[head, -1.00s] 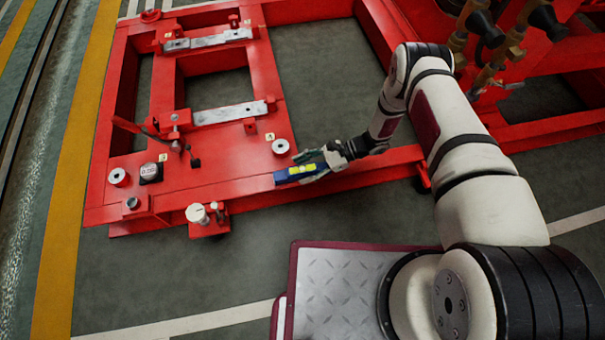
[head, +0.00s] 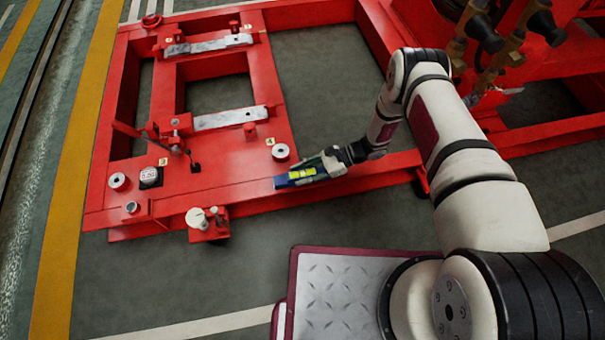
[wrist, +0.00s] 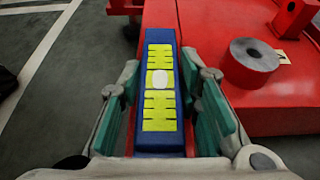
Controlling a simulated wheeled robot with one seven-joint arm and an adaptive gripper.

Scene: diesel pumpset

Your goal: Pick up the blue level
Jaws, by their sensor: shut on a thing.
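The blue level (head: 295,177) has yellow-green markings on its top and lies along the front edge of the red frame. In the wrist view the level (wrist: 160,87) runs lengthwise between the two fingers, its far end reaching out past them. My gripper (head: 318,171) is at the right end of the level.
The red frame (head: 235,180) carries metal pads, with a round pad (head: 281,151) just beyond the level, also in the wrist view (wrist: 251,62). A white-capped fitting (head: 197,217) stands at the front edge. Grey floor (head: 160,280) lies open in front.

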